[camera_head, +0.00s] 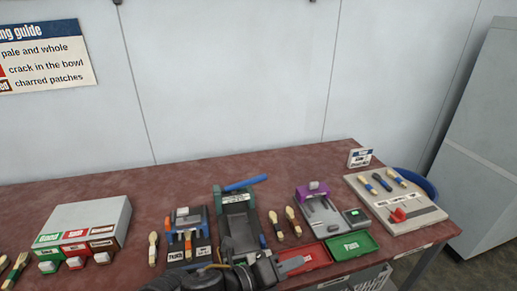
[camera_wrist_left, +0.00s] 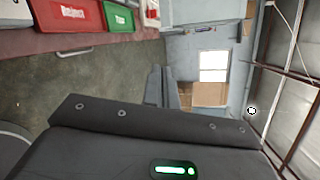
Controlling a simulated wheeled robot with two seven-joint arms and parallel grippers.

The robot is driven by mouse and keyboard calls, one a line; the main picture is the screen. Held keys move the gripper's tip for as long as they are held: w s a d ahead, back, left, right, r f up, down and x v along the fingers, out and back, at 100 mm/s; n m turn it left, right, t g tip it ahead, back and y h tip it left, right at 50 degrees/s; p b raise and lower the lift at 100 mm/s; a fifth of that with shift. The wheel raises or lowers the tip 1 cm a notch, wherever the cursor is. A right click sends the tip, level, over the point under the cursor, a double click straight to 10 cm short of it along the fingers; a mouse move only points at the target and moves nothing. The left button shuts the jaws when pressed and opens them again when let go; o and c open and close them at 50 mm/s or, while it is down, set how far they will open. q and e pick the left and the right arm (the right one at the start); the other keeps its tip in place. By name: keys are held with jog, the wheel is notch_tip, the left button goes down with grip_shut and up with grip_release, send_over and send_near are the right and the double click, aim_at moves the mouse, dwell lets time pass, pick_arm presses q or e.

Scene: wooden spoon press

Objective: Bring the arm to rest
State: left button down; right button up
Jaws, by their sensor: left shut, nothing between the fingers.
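My left gripper (camera_head: 297,263) reaches in from the bottom of the head view, in front of the table's front edge and by the red tray (camera_head: 311,255). Its two grey fingers (camera_wrist_left: 162,88) are together in the left wrist view, with nothing between them. The dark gripper body fills the bottom of that view. The press (camera_head: 238,220), with a blue lever (camera_head: 245,183), stands behind my arm, which hides its lower front. My right gripper is in neither view.
The table (camera_head: 140,188) also bears a box with coloured buttons (camera_head: 85,225), a spoon holder (camera_head: 188,232), loose spoons, a grey device with a purple part (camera_head: 318,210), a green tray (camera_head: 351,246) and a board with spoons (camera_head: 395,205). Open floor (camera_wrist_left: 100,80) lies before the table.

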pick_arm(q)
jog(key=a+f+n+t+y, duration=0.2)
jog(key=a+f+n+y, duration=0.8)
jog(key=a+n, duration=0.85)
jog(key=s+a+f+n+g+y, duration=0.1)
jog(key=s+a+f+n+g, duration=0.2)
jog(key=s+a+f+n, duration=0.4)
jog(key=s+a+f+n+g+y, duration=0.25)
jog(key=s+a+f+n, duration=0.35)
jog(key=s, duration=0.3)
notch_tip(320, 180, down, 27)
jog(key=s+n+g, duration=0.1)
jog(key=s+g, duration=0.1)
jog(key=s, duration=0.1)
jog(key=s+a+f+g, duration=0.1)
jog(key=s+a+f, duration=0.1)
jog(key=s+f, duration=1.2)
jog(key=shift+s+a+f, duration=0.15)
jog(key=shift+s+a, duration=0.25)
jog(key=shift+s, duration=0.4)
